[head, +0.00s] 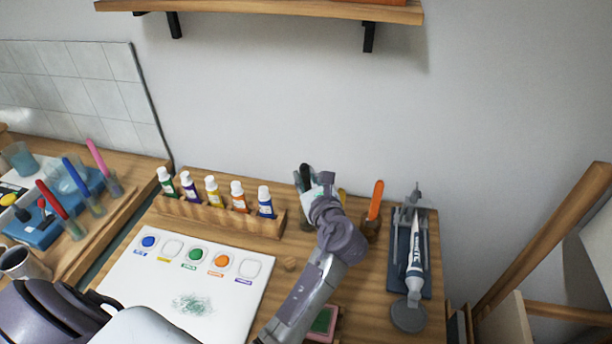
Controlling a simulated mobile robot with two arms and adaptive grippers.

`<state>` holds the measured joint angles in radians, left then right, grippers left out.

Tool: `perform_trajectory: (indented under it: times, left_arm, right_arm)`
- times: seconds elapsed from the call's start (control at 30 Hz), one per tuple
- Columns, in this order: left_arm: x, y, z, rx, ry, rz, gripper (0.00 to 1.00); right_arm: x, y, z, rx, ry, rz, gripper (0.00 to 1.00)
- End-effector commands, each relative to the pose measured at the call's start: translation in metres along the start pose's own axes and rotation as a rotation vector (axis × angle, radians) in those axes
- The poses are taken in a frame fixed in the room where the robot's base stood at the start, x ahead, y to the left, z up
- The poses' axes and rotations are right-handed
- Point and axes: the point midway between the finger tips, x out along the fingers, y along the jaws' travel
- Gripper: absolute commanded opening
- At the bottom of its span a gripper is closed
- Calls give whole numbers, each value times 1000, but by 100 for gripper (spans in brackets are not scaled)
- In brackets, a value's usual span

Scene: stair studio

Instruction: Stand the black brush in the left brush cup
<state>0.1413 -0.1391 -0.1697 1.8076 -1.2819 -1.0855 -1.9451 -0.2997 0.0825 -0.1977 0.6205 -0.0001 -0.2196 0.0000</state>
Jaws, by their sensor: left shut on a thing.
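My left gripper (314,190) is at the back of the table, shut on the black brush (305,173). The black brush is roughly upright, and only its upper part shows beside the fingers. The left brush cup (303,215) is directly below, partly covered by my gripper. Whether the brush's lower end is inside the cup or just above it, I cannot tell. My right gripper is not in view.
An orange brush (376,200) stands in a cup (370,230) to the right. A wooden rack (220,217) of paint tubes stands left. A paint tube lies on a dark stand (424,262) at right.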

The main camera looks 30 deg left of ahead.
Motion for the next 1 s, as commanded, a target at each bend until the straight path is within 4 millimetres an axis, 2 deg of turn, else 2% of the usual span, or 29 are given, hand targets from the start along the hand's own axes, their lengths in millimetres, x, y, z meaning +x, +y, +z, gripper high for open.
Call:
perform_trajectory:
  times: [0.53,0.97,1.0]
  left_arm:
    - [7,8,-44,2,0,0,0]
    - [8,10,-52,2,2,2,0]
    - [8,10,-52,2,2,2,23]
  right_arm:
    - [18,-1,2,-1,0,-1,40]
    - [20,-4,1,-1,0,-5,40]
    - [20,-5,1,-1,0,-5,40]
